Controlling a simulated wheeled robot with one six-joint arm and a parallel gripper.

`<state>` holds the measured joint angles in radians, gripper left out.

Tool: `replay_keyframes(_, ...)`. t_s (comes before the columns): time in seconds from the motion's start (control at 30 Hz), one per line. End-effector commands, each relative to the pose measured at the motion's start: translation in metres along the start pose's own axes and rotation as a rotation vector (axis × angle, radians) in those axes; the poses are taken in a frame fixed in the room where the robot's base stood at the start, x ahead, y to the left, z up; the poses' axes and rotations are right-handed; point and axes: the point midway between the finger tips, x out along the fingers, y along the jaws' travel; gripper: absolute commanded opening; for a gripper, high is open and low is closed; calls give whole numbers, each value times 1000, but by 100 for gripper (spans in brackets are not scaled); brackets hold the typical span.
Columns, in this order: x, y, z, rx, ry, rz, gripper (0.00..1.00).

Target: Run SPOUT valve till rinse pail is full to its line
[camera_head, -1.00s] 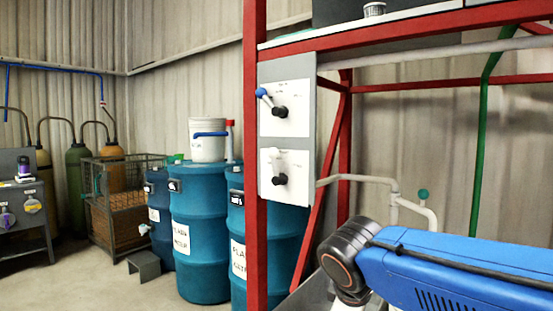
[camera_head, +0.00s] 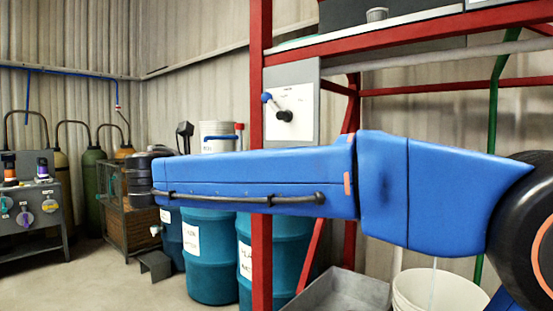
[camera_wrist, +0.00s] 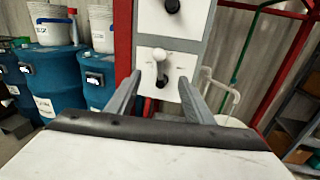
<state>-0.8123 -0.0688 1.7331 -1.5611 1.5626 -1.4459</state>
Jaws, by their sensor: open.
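In the wrist view my gripper (camera_wrist: 161,80) is open. Its two fingers point at the lower valve (camera_wrist: 162,80), one on each side of it, with a gap on both sides. This valve has a white-tipped lever and a black hub; its label is not readable. In the head view my arm hides it. A white pail (camera_head: 438,292) stands at the lower right, partly behind my arm. A thin pale line, like a stream of water, drops into it. Its water level and fill line cannot be made out. The spout end is hidden.
The upper valve (camera_head: 284,114) has a blue-tipped lever. A red frame post (camera_head: 260,240) stands beside the valve panel. A grey tray (camera_head: 345,292) is left of the pail. Blue drums (camera_head: 209,255) stand behind, left of the post. Open floor lies at the lower left.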

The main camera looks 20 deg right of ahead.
Motion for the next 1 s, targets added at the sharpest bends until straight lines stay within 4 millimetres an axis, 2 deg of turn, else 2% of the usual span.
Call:
replay_keyframes(0.13, 3, 4, 4, -12, -14, 1, 47)
replay_keyframes(0.27, 17, 3, 3, -11, -12, 0, 47)
replay_keyframes(1.0, 133, 3, 4, -10, -11, -1, 47)
